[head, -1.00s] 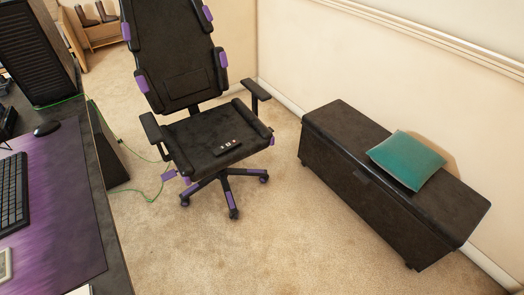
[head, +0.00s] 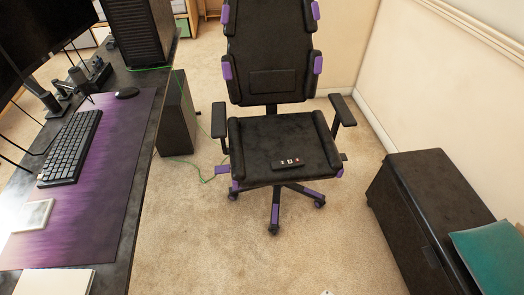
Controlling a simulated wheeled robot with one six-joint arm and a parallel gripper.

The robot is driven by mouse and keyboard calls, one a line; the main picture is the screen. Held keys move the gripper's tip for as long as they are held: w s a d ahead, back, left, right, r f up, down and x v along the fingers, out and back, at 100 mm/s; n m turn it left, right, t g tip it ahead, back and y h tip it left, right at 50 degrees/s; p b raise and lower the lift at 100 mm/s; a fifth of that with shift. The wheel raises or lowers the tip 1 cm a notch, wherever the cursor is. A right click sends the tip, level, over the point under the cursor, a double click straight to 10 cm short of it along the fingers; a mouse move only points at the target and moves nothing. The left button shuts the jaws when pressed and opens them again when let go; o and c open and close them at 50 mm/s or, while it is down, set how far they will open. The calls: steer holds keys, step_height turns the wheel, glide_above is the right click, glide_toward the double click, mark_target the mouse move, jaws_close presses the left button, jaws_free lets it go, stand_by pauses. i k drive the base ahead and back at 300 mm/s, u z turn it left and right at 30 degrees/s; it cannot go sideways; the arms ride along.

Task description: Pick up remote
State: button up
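A small dark remote (head: 288,163) with red and light buttons lies on the seat of a black and purple office chair (head: 268,85). It lies near the front edge of the seat, with nothing on top of it. The chair faces me, with an armrest on each side of the seat. My gripper is not in view.
A desk (head: 140,165) on the left holds a keyboard (head: 72,147), a mouse (head: 127,93), a monitor (head: 45,35) and a black computer tower (head: 140,30). A dark bench (head: 425,205) with a teal cushion (head: 495,255) stands right. The carpet (head: 235,240) before the chair is clear.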

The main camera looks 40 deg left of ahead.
mark_target(276, 165)
steer(key=u, duration=0.8)
steer(key=i, duration=1.05)
steer(key=u, duration=1.1)
steer(key=i, duration=0.25)
steer(key=u, duration=0.3)
